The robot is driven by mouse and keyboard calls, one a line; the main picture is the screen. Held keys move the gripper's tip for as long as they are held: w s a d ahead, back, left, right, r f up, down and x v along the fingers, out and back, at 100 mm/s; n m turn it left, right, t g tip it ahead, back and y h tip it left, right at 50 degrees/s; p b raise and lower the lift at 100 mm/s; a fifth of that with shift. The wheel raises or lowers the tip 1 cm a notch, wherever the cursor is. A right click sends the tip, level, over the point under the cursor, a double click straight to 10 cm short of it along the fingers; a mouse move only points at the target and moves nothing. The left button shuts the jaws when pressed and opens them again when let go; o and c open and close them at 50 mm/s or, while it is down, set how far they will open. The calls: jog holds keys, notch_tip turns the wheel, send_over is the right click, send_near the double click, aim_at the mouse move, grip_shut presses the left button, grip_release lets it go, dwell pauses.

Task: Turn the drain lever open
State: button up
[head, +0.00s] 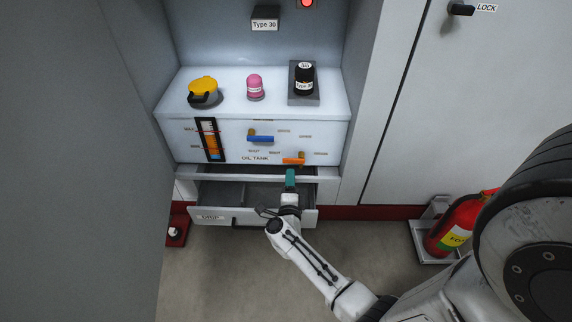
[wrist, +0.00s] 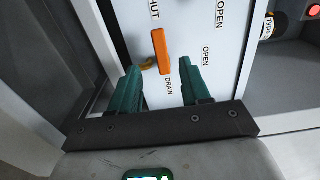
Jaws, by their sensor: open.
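The orange drain lever (wrist: 161,51) is on the white oil tank front, with the word DRAIN printed beside it and OPEN and SHUT labels around it. In the head view the lever (head: 293,161) lies roughly level at the lower right of the tank front (head: 228,158). My gripper (wrist: 160,85) is open, its two green fingers apart with nothing between them. The lever's near end appears between or just beyond the fingertips; I cannot tell whether they touch. In the head view my gripper (head: 290,178) is just below the lever.
A blue lever (head: 260,139) and a level gauge (head: 209,139) are on the tank front. A yellow-capped filler (head: 204,91), pink container (head: 255,86) and black bottle (head: 304,80) stand on top. An open drawer (head: 226,216) lies below, beside my arm.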

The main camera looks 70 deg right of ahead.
aim_at(290, 162)
jog(key=b+x, duration=0.3)
jog(key=x, duration=0.6)
jog(key=shift+d, duration=0.1)
grip_shut()
